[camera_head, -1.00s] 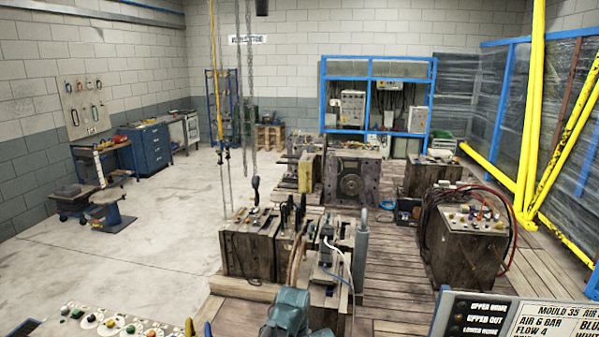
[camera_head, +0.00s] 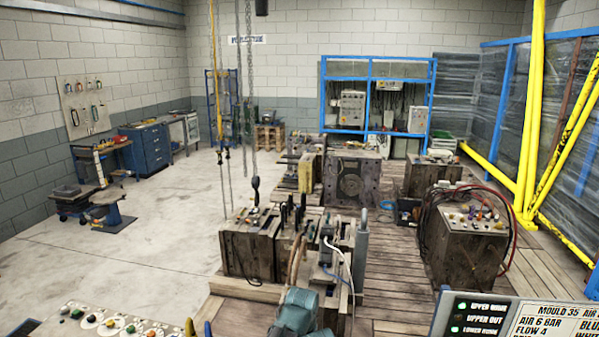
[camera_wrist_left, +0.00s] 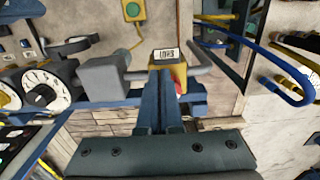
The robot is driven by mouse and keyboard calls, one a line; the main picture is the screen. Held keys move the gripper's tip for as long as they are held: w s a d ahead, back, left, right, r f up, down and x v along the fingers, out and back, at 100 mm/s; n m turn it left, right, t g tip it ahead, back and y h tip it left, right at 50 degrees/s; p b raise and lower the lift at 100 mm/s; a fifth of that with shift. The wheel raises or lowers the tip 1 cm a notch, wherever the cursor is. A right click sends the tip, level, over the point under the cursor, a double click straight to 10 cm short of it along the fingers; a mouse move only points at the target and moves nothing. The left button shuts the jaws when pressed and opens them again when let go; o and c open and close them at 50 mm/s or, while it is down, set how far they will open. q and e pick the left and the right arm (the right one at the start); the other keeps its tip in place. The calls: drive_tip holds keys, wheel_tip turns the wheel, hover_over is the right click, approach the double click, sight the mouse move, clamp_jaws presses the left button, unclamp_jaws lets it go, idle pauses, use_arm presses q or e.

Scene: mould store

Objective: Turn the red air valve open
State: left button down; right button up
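In the left wrist view, a small yellow valve body (camera_wrist_left: 180,73) with a digital display (camera_wrist_left: 165,57) sits on a grey pipe. A small red part (camera_wrist_left: 181,87) shows just below the yellow body and is mostly hidden by my gripper. My left gripper (camera_wrist_left: 178,98) has its blue fingers right up at this red part. I cannot tell whether they are apart around it, closed on it or only touching. I cannot make out the valve in the head view. My right gripper is in neither view.
A grey block (camera_wrist_left: 103,78) is on the pipe left of the valve, with a round white dial (camera_wrist_left: 42,92) beyond it. A blue hose (camera_wrist_left: 262,75) curves at the right. In the head view, a sign panel (camera_head: 530,318) shows two green lamps lit.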

use_arm(q)
drive_tip(key=shift+s+d, duration=0.1)
idle(0.3)
drive_tip(key=shift+s+d, duration=0.1)
drive_tip(key=shift+s, duration=0.1)
drive_tip(key=shift+r, duration=0.15)
drive_tip(key=r+p, duration=0.3)
drive_tip(key=p, duration=0.1)
drive_tip(key=r+p, duration=0.2)
drive_tip(key=shift+s+r, duration=0.25)
drive_tip(key=shift+r, duration=0.1)
